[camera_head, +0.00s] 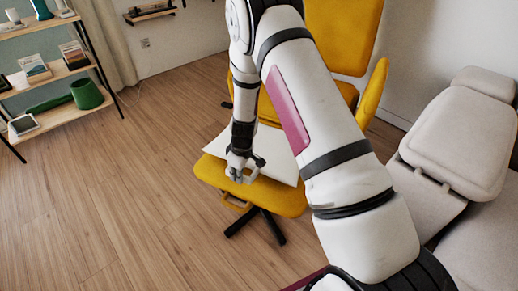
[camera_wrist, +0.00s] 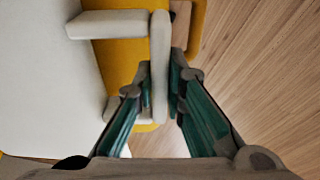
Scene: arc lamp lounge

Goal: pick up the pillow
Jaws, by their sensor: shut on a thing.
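The pillow (camera_head: 276,148) is a flat white piece lying on the seat of a yellow chair. It also shows in the wrist view (camera_wrist: 40,85) as a broad white surface at the left. A pale handle-shaped bar (camera_wrist: 160,35) with two arms stands at its right edge. My gripper (camera_head: 241,173) is at the front left part of the seat, beside the pillow. In the wrist view my gripper (camera_wrist: 160,85) has its two green fingers closed on either side of the bar. My arm hides part of the pillow and chair in the head view.
The yellow chair (camera_head: 341,38) has an armrest (camera_head: 371,93) at the right. A pale grey lounge seat (camera_head: 462,140) stands at the right. A shelf (camera_head: 52,75) with several objects is at the far left. The wood floor (camera_head: 120,190) is clear at the left.

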